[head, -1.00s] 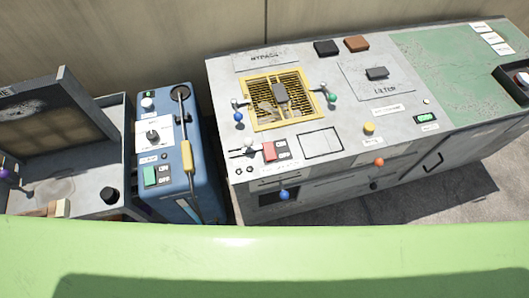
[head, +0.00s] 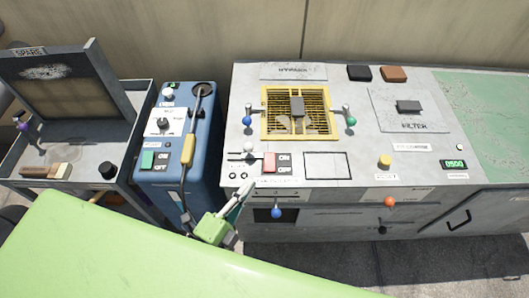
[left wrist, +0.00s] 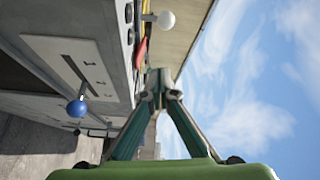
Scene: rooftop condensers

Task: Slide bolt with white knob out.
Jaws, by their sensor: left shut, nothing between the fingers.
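The white knob (head: 249,147) of the bolt stands near the left edge of the grey cabinet top, left of a red rocker switch (head: 269,162). In the left wrist view the white knob (left wrist: 166,20) shows at the top on a short stem. My left gripper (head: 249,184) is shut and empty, at the cabinet's front left edge, below and apart from the knob in the head view. Its fingertips (left wrist: 158,76) meet in the left wrist view. How far the bolt sits in its guide is too small to tell. My right gripper is not in view.
A blue-knobbed lever (head: 277,212) sticks out of the cabinet front near my left gripper. Another blue knob (head: 247,121) and a green knob (head: 351,121) flank the yellow grille (head: 266,128).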

